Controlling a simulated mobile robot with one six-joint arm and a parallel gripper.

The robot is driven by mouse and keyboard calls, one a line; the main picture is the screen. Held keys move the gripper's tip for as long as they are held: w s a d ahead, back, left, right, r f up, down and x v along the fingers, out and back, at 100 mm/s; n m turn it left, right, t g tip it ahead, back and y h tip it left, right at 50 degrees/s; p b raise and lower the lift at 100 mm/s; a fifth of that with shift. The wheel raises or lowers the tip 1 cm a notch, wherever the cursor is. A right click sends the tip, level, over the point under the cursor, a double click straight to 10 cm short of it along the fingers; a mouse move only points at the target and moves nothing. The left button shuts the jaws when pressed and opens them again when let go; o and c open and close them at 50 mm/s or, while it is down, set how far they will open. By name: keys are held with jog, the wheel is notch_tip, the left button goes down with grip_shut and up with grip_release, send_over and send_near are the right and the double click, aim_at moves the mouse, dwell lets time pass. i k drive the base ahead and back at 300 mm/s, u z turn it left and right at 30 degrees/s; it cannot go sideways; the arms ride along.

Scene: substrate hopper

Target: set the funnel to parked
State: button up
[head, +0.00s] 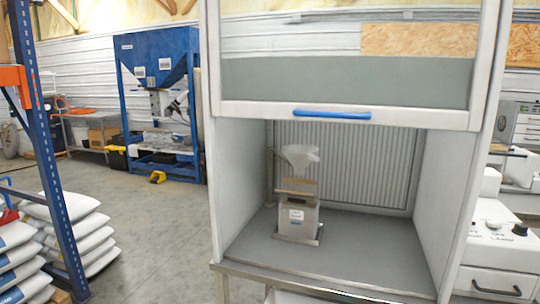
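A translucent whitish funnel (301,156) is inside the white cabinet, toward the back. It sits upright above a small grey metal box (297,222) with a label on its front. A tan block or bar (297,186) is between the funnel and the box. A thin upright post (270,175) stands just left of the funnel; I cannot tell how the two are joined. No marking of a parked position can be made out. My gripper is not in view.
The cabinet's glazed front sash (345,85) is raised, with a blue handle (332,114) on its lower edge. The opening below it is clear. The grey cabinet floor (375,250) is bare around the box. A blue hopper frame (160,90) and stacked sacks (50,225) are left.

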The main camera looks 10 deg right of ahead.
aim_at(299, 156)
jog(key=k, duration=0.35)
jog(key=z, duration=0.15)
jog(key=i, duration=0.95)
jog(key=z, duration=1.1)
jog(key=k, duration=0.1)
jog(key=u, duration=2.6)
